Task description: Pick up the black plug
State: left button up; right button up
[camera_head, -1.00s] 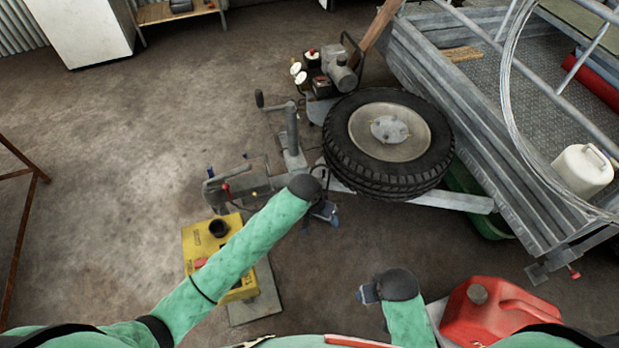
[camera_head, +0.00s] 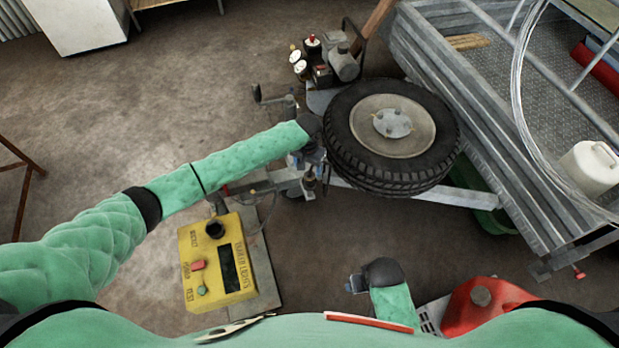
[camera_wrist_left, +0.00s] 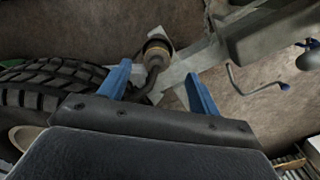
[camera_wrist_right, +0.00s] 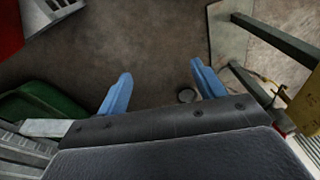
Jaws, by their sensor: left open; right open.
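The black plug (camera_wrist_left: 156,50) shows in the left wrist view, with a dark cable curving down from it beside the grey drawbar. It lies just beyond and between the fingers of my left gripper (camera_wrist_left: 160,84), which is open and empty. In the head view my left gripper (camera_head: 314,152) is over the drawbar, left of the spare wheel; its fingers are partly hidden, and I cannot make out the plug clearly there. My right gripper (camera_head: 356,284) is open and empty over the floor, and its blue fingers show in the right wrist view (camera_wrist_right: 160,84).
A spare wheel (camera_head: 430,153) sits close right of my left gripper. A yellow box (camera_head: 203,270) with a dark round socket is at lower left. A red can (camera_head: 462,311) stands near my right arm. A metal trailer (camera_head: 480,140) fills the right; floor at left is clear.

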aim_at(310, 172)
pick_arm(q)
jog(key=shift+f, duration=0.75)
jog(key=shift+w+d+f+p, duration=0.15)
jog(key=shift+f+p, duration=0.3)
jog(key=shift+f, duration=0.9)
jog(key=shift+w+d+f+p, duration=0.1)
jog(key=shift+f+p, duration=0.35)
jog(key=shift+f, duration=0.85)
pick_arm(e)
notch_tip(310, 172, down, 8)
jog(key=shift+s+d, duration=0.25)
jog(key=shift+s, duration=0.05)
jog(key=shift+f, duration=0.1)
pick_arm(q)
jog(key=c, duration=1.1)
pick_arm(e)
jog(key=shift+s, duration=0.1)
